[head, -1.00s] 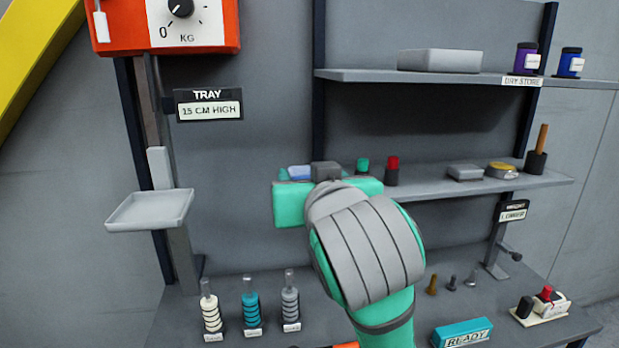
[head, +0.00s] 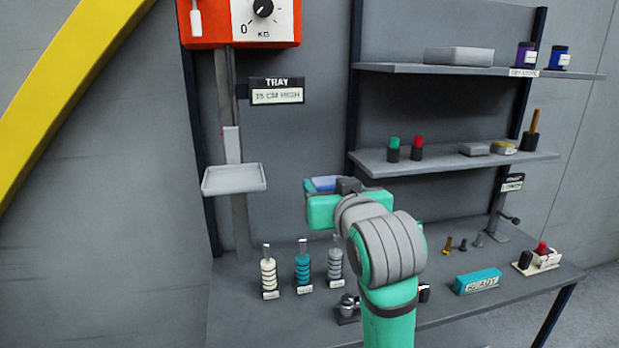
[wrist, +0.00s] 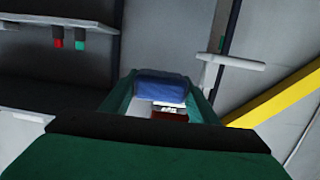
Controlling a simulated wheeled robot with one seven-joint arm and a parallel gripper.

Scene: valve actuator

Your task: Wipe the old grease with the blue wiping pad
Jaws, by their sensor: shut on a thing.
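My gripper (head: 326,186) is shut on the blue wiping pad (wrist: 160,87). In the wrist view the pad sits between the two green fingers, and a dark red-brown and white patch shows just beneath it. In the head view only a strip of the pad (head: 329,183) shows above the green gripper body. The gripper is held in the air, left of the lower shelf and above the bench. I cannot make out any old grease. A metal fitting (head: 347,308) stands on the bench, partly hidden by my arm.
The white scale tray (head: 234,180) hangs left of my gripper. Several ringed sample posts (head: 303,267) stand on the bench (head: 250,325) below. The lower shelf (head: 455,163) holds small items. A teal READY block (head: 478,281) lies at the right.

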